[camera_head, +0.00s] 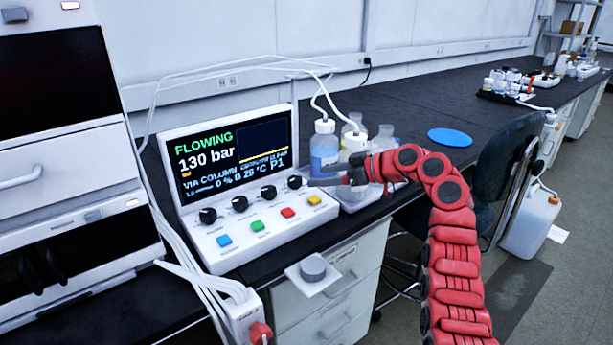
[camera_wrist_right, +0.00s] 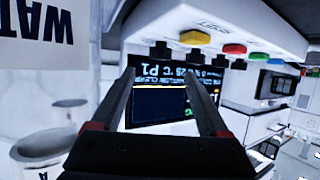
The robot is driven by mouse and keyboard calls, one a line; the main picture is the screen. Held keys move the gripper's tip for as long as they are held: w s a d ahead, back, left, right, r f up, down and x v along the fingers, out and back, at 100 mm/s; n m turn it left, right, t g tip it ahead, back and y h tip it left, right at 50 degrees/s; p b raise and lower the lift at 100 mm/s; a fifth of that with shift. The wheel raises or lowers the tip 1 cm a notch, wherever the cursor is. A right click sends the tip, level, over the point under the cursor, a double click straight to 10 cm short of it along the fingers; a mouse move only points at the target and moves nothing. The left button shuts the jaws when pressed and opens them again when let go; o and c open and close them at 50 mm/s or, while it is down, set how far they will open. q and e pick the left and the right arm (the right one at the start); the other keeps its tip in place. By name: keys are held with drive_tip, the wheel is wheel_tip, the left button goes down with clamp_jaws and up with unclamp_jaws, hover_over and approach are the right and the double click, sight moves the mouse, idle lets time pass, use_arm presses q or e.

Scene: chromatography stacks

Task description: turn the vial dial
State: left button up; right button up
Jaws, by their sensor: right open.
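A white control box (camera_head: 247,240) with a tilted screen stands on the black bench. Its front carries a row of black dials; the rightmost dial (camera_head: 294,181) is nearest my right gripper (camera_head: 318,182). No label telling which one is the vial dial can be read. My right gripper is open and empty, its fingers pointing left at that rightmost dial. In the right wrist view, which is upside down, the rightmost dial (camera_wrist_right: 161,50) appears between the two fingertips (camera_wrist_right: 161,78), a little beyond them. I see no contact. My left gripper is not in view.
Coloured buttons, such as the yellow one (camera_head: 315,200), sit below the dials. Bottles (camera_head: 324,150) stand in a white tray close behind my right gripper. A blue disc (camera_head: 450,137) lies farther right.

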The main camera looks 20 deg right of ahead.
drive_tip(key=p+v, duration=0.1)
drive_tip(key=v, duration=0.9)
drive_tip(key=shift+s+d, duration=0.1)
drive_tip(key=shift+d, duration=0.05)
